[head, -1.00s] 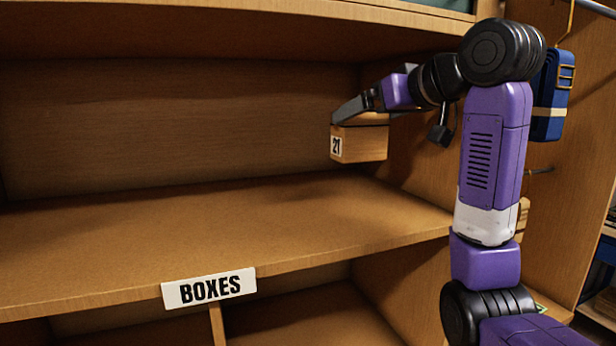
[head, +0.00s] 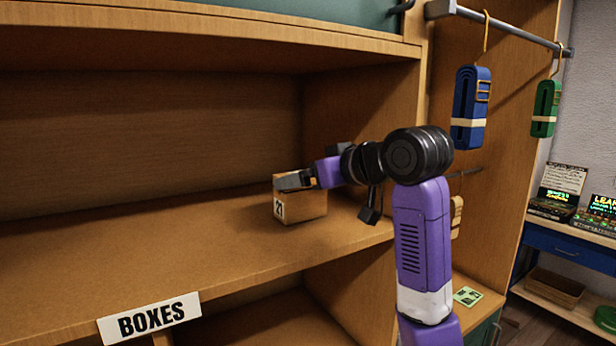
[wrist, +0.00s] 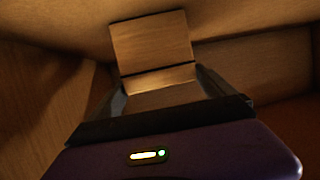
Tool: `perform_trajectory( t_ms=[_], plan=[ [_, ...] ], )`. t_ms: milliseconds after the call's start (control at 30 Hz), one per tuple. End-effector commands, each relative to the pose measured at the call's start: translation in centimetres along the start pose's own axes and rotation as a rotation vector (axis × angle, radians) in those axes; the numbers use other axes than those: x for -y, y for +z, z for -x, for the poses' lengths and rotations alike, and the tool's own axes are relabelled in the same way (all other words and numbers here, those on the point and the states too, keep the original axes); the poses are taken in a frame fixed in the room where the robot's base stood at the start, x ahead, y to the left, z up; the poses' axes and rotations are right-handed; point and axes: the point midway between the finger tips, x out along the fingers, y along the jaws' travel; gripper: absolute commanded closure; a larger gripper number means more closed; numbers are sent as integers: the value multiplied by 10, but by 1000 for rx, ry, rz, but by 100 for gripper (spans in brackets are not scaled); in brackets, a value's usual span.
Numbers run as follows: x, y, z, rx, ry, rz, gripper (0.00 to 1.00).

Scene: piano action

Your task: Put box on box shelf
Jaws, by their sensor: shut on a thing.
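The box (head: 304,207) is a small wooden block with a white "21" label on its left face. It is at the right part of the box shelf (head: 190,245), whose front edge carries a "BOXES" sign (head: 149,317). The box looks upright, with its underside at or very near the shelf surface; I cannot tell whether it touches. My gripper (head: 292,182) is shut on the upper part of the box. In the wrist view the box (wrist: 150,45) sits between the two fingers (wrist: 163,95).
The shelf's right side wall (head: 365,130) stands close to my arm. The shelf to the left of the box is bare. A blue strap bundle (head: 470,108) and a green one (head: 545,108) hang from a rail at the right. A lower compartment lies beneath the shelf.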

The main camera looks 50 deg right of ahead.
Motion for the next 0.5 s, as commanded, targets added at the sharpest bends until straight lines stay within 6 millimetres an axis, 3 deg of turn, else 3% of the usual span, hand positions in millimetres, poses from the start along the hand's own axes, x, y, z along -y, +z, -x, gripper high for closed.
perform_trajectory(
  t_ms=[233, 267, 300, 500],
  plan=[
    [0, 2, -1, -1, 0, 0, 57],
    [0, 3, -1, 1, 0, 0, 4],
    [0, 2, -1, 1, 0, 0, 0],
    [0, 2, -1, 1, 0, 0, 0]
  ],
)
